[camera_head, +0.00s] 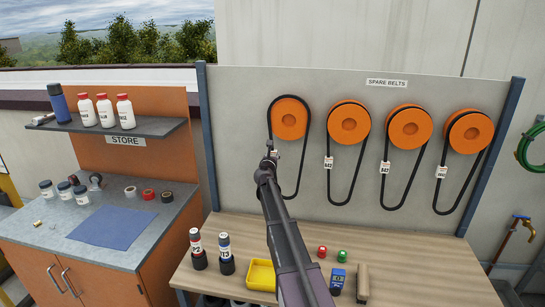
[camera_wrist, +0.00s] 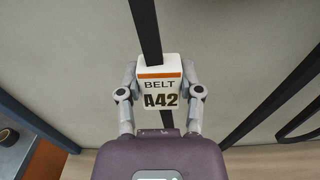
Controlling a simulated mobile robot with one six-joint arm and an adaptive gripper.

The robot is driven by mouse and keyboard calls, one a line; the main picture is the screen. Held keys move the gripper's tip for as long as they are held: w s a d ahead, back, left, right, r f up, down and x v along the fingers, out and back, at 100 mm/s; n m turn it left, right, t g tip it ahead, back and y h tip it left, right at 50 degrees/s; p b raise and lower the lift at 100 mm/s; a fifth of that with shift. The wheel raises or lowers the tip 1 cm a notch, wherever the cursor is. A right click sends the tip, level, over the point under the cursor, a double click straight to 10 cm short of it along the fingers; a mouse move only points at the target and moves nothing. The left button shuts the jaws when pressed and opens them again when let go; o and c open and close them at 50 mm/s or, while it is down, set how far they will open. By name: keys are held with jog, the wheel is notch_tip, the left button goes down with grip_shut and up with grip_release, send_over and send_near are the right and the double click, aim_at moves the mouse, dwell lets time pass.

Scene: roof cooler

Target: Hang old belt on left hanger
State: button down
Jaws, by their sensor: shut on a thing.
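My gripper (camera_head: 269,156) is at the left strand of the leftmost black belt (camera_head: 306,160). In the wrist view, my gripper (camera_wrist: 160,78) is shut on this belt's white tag (camera_wrist: 159,88), which reads BELT A42, with the black strap (camera_wrist: 146,30) running up from it. In the head view the belt's upper loop goes around the leftmost orange hanger (camera_head: 288,118). I cannot tell whether it rests on the hanger or stands in front of it. My arm hides part of the belt's lower end.
Several more orange hangers (camera_head: 349,123) to the right carry tagged black belts. The wooden bench (camera_head: 420,270) below holds a yellow tray (camera_head: 261,275), labelled black cylinders (camera_head: 226,262), red and green caps (camera_head: 322,252) and a blue device (camera_head: 337,280). A store shelf (camera_head: 140,128) stands left.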

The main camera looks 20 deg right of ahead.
jog(key=shift+x, duration=1.15)
dwell(0.8)
jog(key=shift+f+b, duration=1)
dwell(0.9)
jog(key=shift+c, duration=0.9)
grip_release()
jog(key=shift+s+a, duration=0.1)
jog(key=v, duration=1.1)
jog(key=shift+s+a, duration=0.2)
jog(key=shift+s, duration=0.15)
